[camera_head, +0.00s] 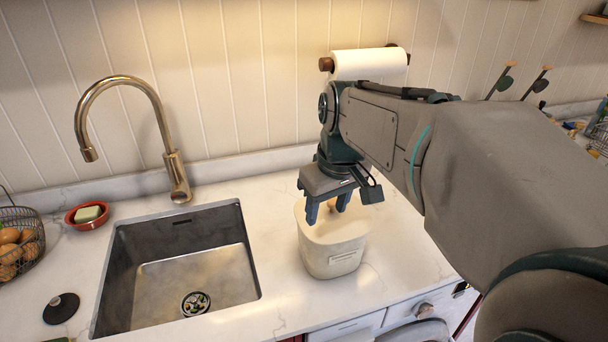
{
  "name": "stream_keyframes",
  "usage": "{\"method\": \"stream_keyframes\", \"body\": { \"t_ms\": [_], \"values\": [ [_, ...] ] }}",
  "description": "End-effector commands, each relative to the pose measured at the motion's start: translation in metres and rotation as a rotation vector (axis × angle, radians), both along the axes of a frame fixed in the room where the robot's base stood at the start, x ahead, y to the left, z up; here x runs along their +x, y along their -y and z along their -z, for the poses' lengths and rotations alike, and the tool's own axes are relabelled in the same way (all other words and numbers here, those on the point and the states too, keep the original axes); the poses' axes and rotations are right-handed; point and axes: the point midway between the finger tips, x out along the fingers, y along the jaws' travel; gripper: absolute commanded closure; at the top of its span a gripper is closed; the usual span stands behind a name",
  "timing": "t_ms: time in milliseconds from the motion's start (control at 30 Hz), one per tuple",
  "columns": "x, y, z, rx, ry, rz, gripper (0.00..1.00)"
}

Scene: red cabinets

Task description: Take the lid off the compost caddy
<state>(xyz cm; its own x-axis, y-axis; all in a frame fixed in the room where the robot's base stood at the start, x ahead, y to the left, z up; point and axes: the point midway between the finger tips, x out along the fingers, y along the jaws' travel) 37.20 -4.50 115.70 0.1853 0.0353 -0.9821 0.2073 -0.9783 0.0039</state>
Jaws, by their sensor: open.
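The compost caddy (331,258) is a cream, rounded bin with a small label on its front. It stands upright on the white counter, just right of the sink. Its pale lid (318,229) appears to be on top, and a small tan knob (332,204) shows between my fingers. My gripper (327,213) points down over the caddy's top with its blue fingers apart, one on each side of the knob. I cannot tell whether the fingers touch the knob or the lid. My gripper and arm hide the back right of the caddy's top.
A steel sink (250,262) with a brass tap (172,160) lies to the left. A red soap dish (76,222), a wire basket of eggs or onions (36,250) and a black stopper (61,308) are farther left. A paper towel roll (370,63) hangs behind my arm.

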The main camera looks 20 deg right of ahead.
Motion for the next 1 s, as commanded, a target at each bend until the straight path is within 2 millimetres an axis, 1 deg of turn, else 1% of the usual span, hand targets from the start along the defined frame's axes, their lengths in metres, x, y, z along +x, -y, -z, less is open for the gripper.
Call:
{"method": "stream_keyframes", "body": {
  "t_ms": [33, 133, 233, 300, 367, 467, 700, 800, 900, 1000],
  "values": [
    [0.014, 0.014, -0.025, -0.001, -0.009, -0.023, 0.51],
    [0.033, 0.036, -0.053, -0.004, -0.024, -0.087, 0.51],
    [0.046, 0.050, -0.071, -0.005, -0.033, -0.139, 0.51],
    [0.051, 0.056, -0.079, -0.007, -0.037, -0.165, 0.51],
    [0.054, 0.059, -0.081, -0.007, -0.040, -0.180, 0.51],
    [0.057, 0.060, -0.073, -0.007, -0.043, -0.192, 0.51],
    [0.063, 0.056, -0.026, -0.007, -0.043, -0.194, 0.51],
    [0.065, 0.054, -0.011, -0.007, -0.043, -0.194, 0.51],
    [0.067, 0.054, -0.002, -0.007, -0.041, -0.194, 0.51],
    [0.068, 0.053, 0.003, -0.008, -0.040, -0.193, 0.51]
  ]
}}
